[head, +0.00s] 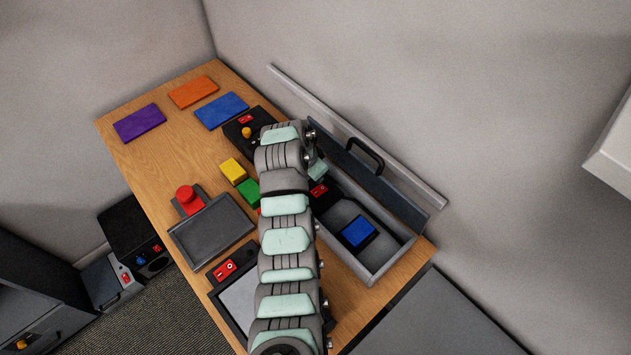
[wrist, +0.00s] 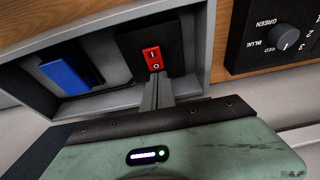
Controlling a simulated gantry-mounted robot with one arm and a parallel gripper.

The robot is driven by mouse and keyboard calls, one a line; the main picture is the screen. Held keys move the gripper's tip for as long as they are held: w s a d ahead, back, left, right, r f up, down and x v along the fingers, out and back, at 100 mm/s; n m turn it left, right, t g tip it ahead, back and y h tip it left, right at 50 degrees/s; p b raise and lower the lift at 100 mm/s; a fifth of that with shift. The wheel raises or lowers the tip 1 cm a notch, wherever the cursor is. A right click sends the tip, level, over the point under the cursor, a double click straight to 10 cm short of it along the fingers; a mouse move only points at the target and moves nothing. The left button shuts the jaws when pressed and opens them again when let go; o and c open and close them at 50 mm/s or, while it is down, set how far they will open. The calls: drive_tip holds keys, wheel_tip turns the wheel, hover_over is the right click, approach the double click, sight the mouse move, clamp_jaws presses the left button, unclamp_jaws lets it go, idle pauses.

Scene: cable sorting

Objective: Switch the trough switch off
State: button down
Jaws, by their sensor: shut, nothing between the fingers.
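The trough (head: 392,262) is a long grey open box at the right of the table. Its red rocker switch (head: 318,190) sits on a black plate inside it and also shows in the wrist view (wrist: 152,57). My gripper (wrist: 158,76) is shut and empty, with its fingertips right at the end of the red switch that bears the round mark. I cannot tell whether they touch it or which way the rocker is tilted. In the head view my arm hides the fingertips.
A blue block (head: 358,231) lies in the trough near the switch. The trough's dark lid (head: 385,185) with a black handle stands open behind. A dial panel (wrist: 283,40) is beside the trough. Green (head: 249,192) and yellow blocks (head: 233,170) and a grey tray (head: 212,230) are left of my arm.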

sight(314, 191)
wheel_tip(314, 191, up, 10)
drive_tip(key=shift+s+a, duration=0.35)
idle(0.4)
